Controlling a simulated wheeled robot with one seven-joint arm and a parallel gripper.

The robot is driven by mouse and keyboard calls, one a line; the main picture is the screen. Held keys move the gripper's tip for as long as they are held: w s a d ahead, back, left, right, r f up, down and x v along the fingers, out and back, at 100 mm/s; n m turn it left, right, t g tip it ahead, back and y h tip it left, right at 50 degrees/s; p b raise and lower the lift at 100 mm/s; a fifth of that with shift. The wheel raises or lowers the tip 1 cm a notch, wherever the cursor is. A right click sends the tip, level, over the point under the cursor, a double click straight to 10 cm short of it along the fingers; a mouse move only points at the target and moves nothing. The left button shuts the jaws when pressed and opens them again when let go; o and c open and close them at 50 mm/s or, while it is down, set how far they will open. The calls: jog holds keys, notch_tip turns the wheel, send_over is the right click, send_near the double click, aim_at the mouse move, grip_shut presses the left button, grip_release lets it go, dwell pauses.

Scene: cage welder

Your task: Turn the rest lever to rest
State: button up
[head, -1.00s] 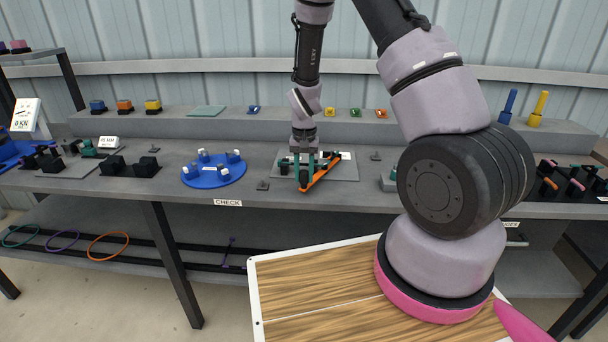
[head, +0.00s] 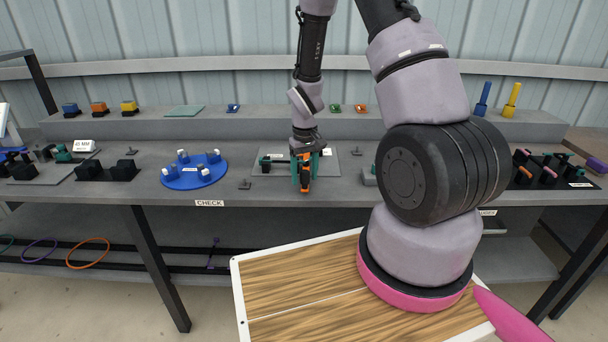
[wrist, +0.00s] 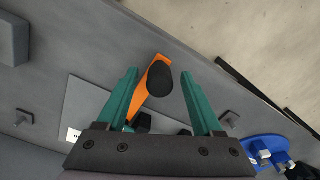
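The rest lever is an orange bar (wrist: 148,93) with a black knob (wrist: 160,78) at its outer end. In the head view the lever (head: 306,184) points toward the bench's front edge, partly hidden by my gripper. It sits on a grey plate (head: 345,164) on the bench. My gripper (head: 305,177) is low over the plate. In the wrist view its two teal fingers (wrist: 162,87) stand apart on either side of the lever, with gaps visible beside the knob. The lever's pivot end is hidden behind the gripper body.
A blue round fixture (head: 205,178) stands left of the plate, with a small grey peg (head: 245,184) between. A grey block (head: 369,177) is close on the right. A raised shelf (head: 290,125) runs behind. The wood-topped surface (head: 300,290) is in front.

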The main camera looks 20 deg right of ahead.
notch_tip(320, 180, up, 11)
jog(key=shift+f, duration=0.1)
dwell(0.6)
jog(key=s+d+r+m+t+y, duration=0.1)
jog(key=s+r+t, duration=0.15)
jog(key=r, duration=0.65)
jog(key=s+r+m+t, duration=0.1)
jog(key=s+r+m, duration=0.15)
jog(key=r, duration=0.65)
jog(key=s+r+m+t+y, duration=0.1)
jog(key=s+r+m+t, duration=0.1)
jog(key=s+r, duration=0.9)
jog(key=s+t, duration=0.1)
jog(key=s, duration=0.2)
jog(key=shift+a+r+t, duration=0.15)
jog(key=shift+r+t, duration=0.15)
jog(key=shift+t, duration=0.05)
